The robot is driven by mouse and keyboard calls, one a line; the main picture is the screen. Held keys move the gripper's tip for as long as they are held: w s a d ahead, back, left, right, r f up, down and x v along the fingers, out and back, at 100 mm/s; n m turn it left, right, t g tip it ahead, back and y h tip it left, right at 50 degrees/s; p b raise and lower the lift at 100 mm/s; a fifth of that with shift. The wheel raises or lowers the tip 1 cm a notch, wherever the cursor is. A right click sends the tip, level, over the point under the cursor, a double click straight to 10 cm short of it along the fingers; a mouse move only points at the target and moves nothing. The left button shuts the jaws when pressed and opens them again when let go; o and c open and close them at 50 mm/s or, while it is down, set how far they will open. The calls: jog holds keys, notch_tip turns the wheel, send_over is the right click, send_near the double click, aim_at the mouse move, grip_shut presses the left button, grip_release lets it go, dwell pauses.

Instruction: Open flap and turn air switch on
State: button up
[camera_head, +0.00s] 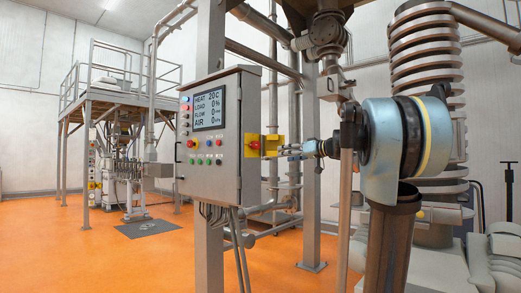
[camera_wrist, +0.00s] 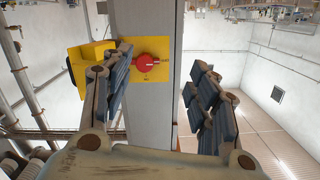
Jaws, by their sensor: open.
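A red air switch (camera_wrist: 146,63) sits on a yellow plate (camera_wrist: 158,48) on the grey panel's side. It also shows in the head view (camera_head: 254,145). A yellow flap (camera_wrist: 84,62) stands out to the left of the switch in the wrist view, and the switch face is uncovered. My gripper (camera_wrist: 160,88) is open and empty. Its left finger overlaps the flap and plate in the picture; I cannot tell if it touches. Its right finger is apart, right of the panel. In the head view, my gripper (camera_head: 290,151) is just right of the switch, pointing at it.
The grey control panel (camera_head: 212,165) carries a screen (camera_head: 209,111) and several coloured buttons. Vertical pipes and a steel post (camera_head: 312,170) stand behind my gripper. A metal platform (camera_head: 110,95) stands farther back left. The orange floor (camera_head: 130,260) is open at the front left.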

jog(key=t, duration=0.1)
send_near(258, 145)
jog(key=shift+y, duration=0.3)
jog(key=x, duration=0.8)
jog(key=shift+w+f, duration=0.2)
jog(key=c, duration=1.1)
